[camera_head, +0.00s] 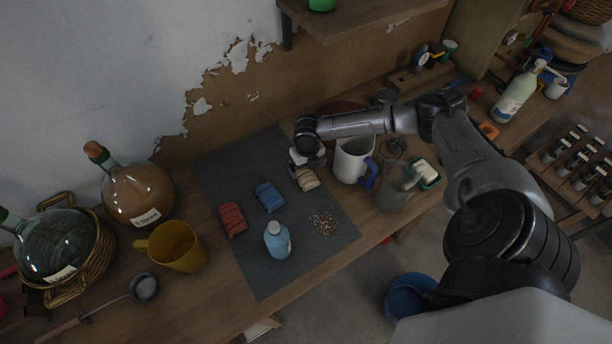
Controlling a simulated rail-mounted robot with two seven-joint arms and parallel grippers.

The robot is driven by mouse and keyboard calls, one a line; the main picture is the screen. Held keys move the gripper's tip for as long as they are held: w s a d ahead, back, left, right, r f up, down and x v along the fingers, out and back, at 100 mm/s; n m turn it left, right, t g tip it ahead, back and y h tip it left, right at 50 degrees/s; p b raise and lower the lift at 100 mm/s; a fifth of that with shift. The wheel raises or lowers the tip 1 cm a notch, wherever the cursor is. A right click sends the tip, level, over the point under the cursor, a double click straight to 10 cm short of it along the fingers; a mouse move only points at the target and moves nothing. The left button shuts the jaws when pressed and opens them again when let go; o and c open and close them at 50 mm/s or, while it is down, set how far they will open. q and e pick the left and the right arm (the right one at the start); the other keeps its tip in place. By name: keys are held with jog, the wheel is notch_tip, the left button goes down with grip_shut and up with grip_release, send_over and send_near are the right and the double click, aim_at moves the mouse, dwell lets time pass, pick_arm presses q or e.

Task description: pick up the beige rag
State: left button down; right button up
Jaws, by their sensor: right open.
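The beige rag (307,180) is a small rolled cloth on the dark grey mat (222,178), near the mat's right edge. My right gripper (307,164) is directly above the rag, pointing down at it. Its jaws are open, with the fingertips close to the rag; whether they touch it I cannot tell. The gripper hides the rag's far end. A blue rag (269,197) and a red rag (232,220) lie to the left on the same mat. My left gripper is not in view.
A white jug (350,160) with a blue handle stands close right of the rag. A blue bottle (278,241) and a patch of scattered grains (323,223) are on the mat's near part. A yellow jug (176,247) and two demijohns (138,192) stand left.

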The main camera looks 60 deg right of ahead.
aim_at(307, 175)
jog(key=shift+f, duration=2.75)
jog(key=shift+c, duration=0.5)
jog(key=c, duration=0.9)
